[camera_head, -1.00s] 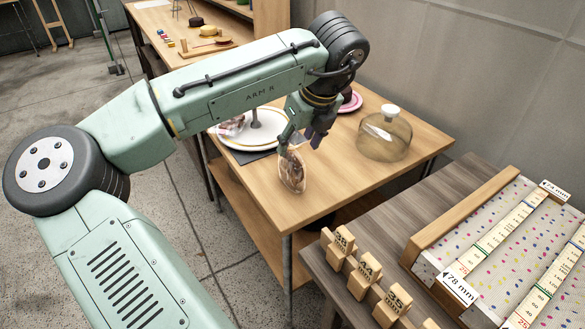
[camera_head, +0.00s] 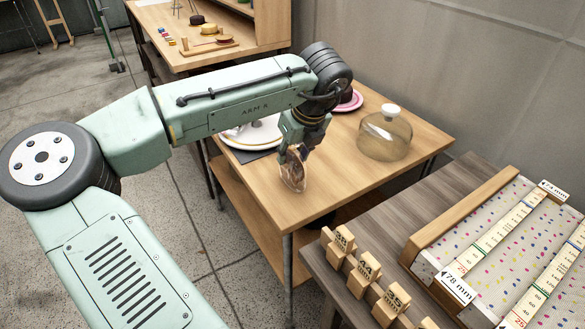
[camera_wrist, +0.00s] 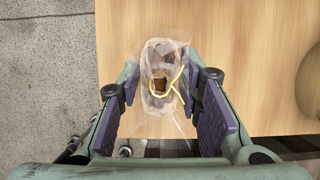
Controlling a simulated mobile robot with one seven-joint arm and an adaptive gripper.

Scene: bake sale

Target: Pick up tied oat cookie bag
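The tied oat cookie bag (camera_head: 294,170) is a clear bag with brown contents, standing near the front edge of the wooden table (camera_head: 340,190). In the wrist view the bag (camera_wrist: 152,60) has a yellow tie around its gathered neck. My gripper (camera_head: 298,150) is above the bag in the head view, its fingertips close around the bag's top. In the wrist view my gripper (camera_wrist: 164,90) has its two purple-padded fingers apart, one on each side of the bag. A gap shows between the pads and the neck. Whether the fingertips touch the bag's sides is unclear.
A glass dome with a white knob (camera_head: 385,135) stands to the right on the same table. A white plate (camera_head: 250,135) is to the left, partly behind my arm, and a pink plate (camera_head: 350,101) is behind. Wooden number blocks (camera_head: 363,275) stand on the nearer table.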

